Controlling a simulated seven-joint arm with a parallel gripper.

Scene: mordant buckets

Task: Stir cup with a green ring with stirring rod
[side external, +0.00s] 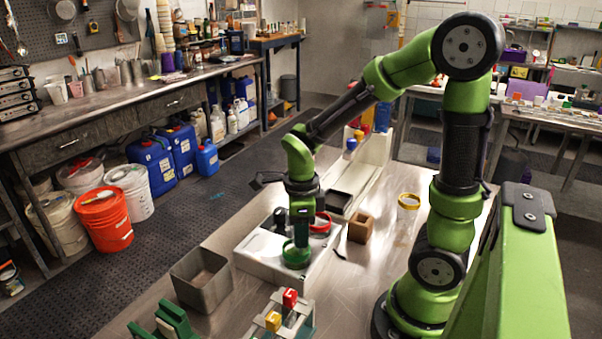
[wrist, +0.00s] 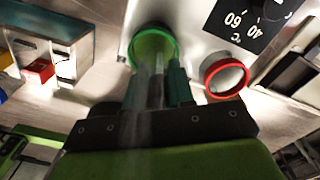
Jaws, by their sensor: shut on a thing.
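The cup with a green ring (side external: 296,262) stands on a white hot plate (side external: 258,254); its ring also shows in the wrist view (wrist: 153,33). My gripper (side external: 301,232) points down right above this cup. In the wrist view my gripper (wrist: 158,88) is shut on a thin pale rod, seemingly the stirring rod (wrist: 158,62), reaching toward the green ring's opening. The rod is blurred, and its lower end and depth in the cup are hard to tell.
A cup with a red ring (side external: 322,228) stands close by on the plate, and a yellow-ringed cup (side external: 409,206) further right. A wooden block (side external: 361,231), a dark tray (side external: 336,203), a grey metal bin (side external: 192,293) and a small rack (side external: 283,320) stand around the plate.

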